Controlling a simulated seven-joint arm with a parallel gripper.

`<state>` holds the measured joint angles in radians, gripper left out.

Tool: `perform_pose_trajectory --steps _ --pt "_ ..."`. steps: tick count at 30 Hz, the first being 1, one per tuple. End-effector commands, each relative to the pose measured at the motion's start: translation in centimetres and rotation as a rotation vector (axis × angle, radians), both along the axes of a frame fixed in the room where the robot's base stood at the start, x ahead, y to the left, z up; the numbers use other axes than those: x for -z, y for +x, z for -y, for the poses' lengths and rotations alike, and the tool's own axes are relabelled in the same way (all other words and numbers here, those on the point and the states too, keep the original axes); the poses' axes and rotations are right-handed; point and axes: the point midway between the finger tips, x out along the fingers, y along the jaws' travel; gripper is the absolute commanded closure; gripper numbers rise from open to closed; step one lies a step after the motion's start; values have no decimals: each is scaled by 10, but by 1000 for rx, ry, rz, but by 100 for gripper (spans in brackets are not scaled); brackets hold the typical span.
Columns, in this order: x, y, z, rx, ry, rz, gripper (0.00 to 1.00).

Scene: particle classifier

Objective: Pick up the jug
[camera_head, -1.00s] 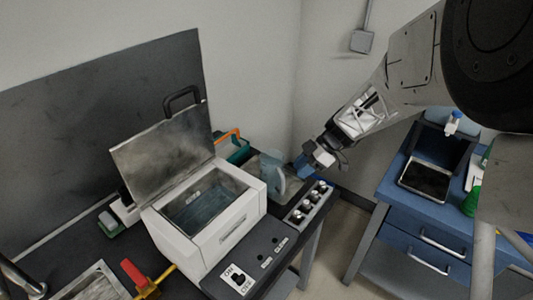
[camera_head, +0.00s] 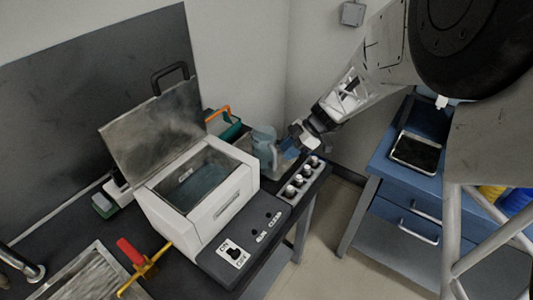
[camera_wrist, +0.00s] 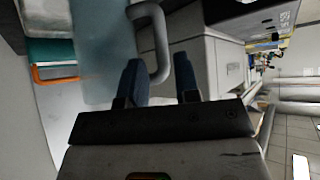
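The jug (camera_head: 262,140) is translucent pale blue and stands upright on the dark bench, right of the white box-shaped machine. In the wrist view the jug (camera_wrist: 103,50) fills the upper left, and its grey-blue curved handle (camera_wrist: 163,45) reaches down between my finger lines. My gripper (camera_head: 288,151) is close to the jug's right side in the head view. In the wrist view my gripper (camera_wrist: 158,75) shows two blue fingers spread apart, one on each side of the handle's lower part. I see no contact, and the exact depth is unclear.
The white machine (camera_head: 208,232) has a raised metal lid (camera_head: 150,135). A green box with an orange handle (camera_head: 217,114) is behind. A blue cabinet (camera_head: 385,200) stands right, across a floor gap.

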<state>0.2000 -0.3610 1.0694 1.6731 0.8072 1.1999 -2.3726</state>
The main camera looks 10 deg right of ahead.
Motion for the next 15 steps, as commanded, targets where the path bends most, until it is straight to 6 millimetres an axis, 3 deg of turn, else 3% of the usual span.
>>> perform_pose_trajectory --steps 15 --pt "8 -1 -9 -1 -1 -1 71"
